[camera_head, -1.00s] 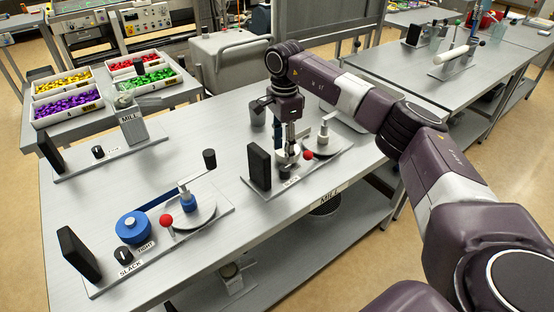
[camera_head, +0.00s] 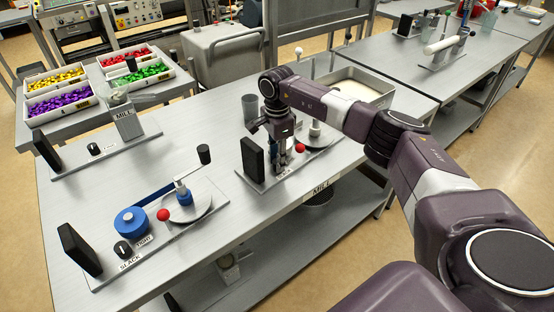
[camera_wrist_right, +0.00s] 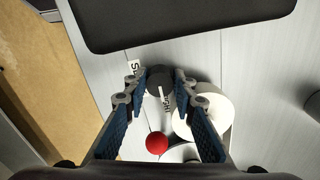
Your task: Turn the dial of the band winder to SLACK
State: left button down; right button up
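My right gripper (camera_head: 279,172) points down at the dial of the white band winder (camera_head: 320,147) in the middle of the table. In the right wrist view the black dial (camera_wrist_right: 160,77) sits between the two fingertips (camera_wrist_right: 161,84), close to both; contact is unclear. A white mark on the dial points toward the TIGHT label (camera_wrist_right: 166,103). The partly hidden SLACK label (camera_wrist_right: 134,68) is to the left. A second winder with a blue spool (camera_head: 130,221) stands at the front left, with its own black dial (camera_head: 123,249). My left gripper is not in view.
A black upright panel (camera_head: 252,158) stands close beside the gripper and shows large in the wrist view (camera_wrist_right: 180,22). A red-knobbed lever (camera_head: 299,148) is on the other side. A mill (camera_head: 127,124) is at the back left.

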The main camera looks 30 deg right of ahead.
grip_shut()
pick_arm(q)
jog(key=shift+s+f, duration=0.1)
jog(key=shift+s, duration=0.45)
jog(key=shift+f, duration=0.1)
pick_arm(e)
jog(key=shift+m, duration=0.5)
jog(key=m+b, duration=0.1)
jog(key=m, duration=0.2)
jog(key=shift+w, duration=0.1)
jog(key=m, duration=0.3)
jog(key=shift+m+b, duration=0.3)
jog(key=shift+b, duration=0.05)
jog(key=m, duration=0.5)
jog(key=shift+w+d, duration=0.1)
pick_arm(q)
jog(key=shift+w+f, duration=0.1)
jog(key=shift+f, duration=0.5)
pick_arm(e)
jog(key=m, duration=0.5)
jog(key=shift+d+m, duration=0.1)
jog(key=shift+m, duration=0.2)
jog(key=o, duration=0.6)
grip_release()
